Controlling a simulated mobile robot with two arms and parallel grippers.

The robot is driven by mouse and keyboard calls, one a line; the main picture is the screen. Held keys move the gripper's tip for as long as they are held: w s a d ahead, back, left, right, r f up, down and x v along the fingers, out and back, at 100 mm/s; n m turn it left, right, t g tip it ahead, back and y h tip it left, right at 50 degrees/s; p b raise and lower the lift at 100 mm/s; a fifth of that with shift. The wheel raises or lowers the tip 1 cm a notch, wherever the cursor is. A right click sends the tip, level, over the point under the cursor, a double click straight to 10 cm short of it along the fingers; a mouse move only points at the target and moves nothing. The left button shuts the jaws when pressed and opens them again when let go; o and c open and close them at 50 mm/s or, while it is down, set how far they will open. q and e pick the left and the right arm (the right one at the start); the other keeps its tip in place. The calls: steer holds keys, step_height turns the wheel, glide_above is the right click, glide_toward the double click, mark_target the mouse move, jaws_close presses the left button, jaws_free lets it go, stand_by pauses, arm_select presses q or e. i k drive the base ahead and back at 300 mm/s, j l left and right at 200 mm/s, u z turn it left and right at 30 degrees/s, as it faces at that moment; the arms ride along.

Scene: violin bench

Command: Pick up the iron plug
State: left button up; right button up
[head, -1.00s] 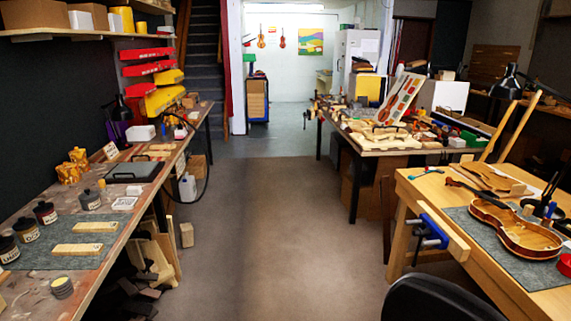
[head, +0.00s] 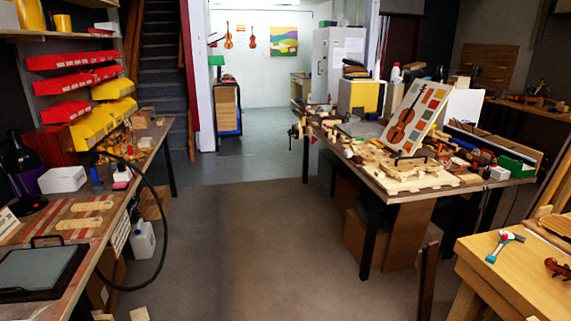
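I cannot make out the iron plug in the head view. A thick black cable or hose (head: 162,205) rises from the left workbench (head: 75,228), arches over its front edge and loops down beside it; I cannot tell what its ends join. Neither of my grippers is in view.
The left bench holds a white box (head: 62,179) and a grey flat-topped tray (head: 38,268). A white jug (head: 143,241) stands on the floor beside it. The centre table (head: 385,187) is cluttered. The floor aisle (head: 235,235) between is clear. A wooden bench (head: 520,270) is at right.

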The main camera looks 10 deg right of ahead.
mark_target(487, 174)
steer(key=i+z, duration=0.4)
steer(key=i+j+z, duration=0.1)
steer(key=i+z, duration=0.25)
steer(key=i, duration=0.25)
steer(key=i+j+z, duration=0.2)
steer(key=i+z, duration=0.2)
steer(key=i+l+z, duration=0.2)
steer(key=i+z, duration=0.2)
steer(key=i, duration=0.15)
steer(key=i+z, duration=0.45)
steer(key=i, duration=0.05)
